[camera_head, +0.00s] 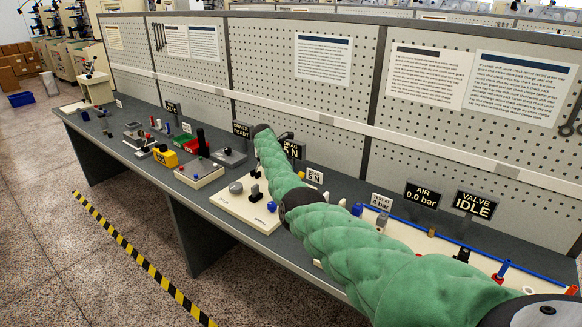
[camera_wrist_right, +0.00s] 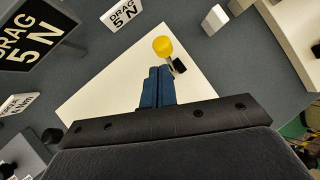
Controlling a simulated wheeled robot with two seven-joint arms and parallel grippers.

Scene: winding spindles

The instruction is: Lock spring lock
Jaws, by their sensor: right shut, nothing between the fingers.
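In the right wrist view, a yellow knob (camera_wrist_right: 163,45) on a short metal stem with a small black block (camera_wrist_right: 179,65) stands over a cream plate (camera_wrist_right: 110,88). I cannot tell for certain whether this is the spring lock. My right gripper (camera_wrist_right: 158,88) has its blue fingers shut together and empty, pointing towards the knob. The fingertips look close to the stem in the picture; I cannot tell whether they touch. In the head view a bit of yellow (camera_head: 301,175) shows beside my green-sleeved right arm, which hides much of that area. My left gripper is not in view.
In the head view, a cream base with knobs (camera_head: 232,205) lies left of my arm. A pegboard (camera_head: 290,75) backs the bench (camera_head: 165,190).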

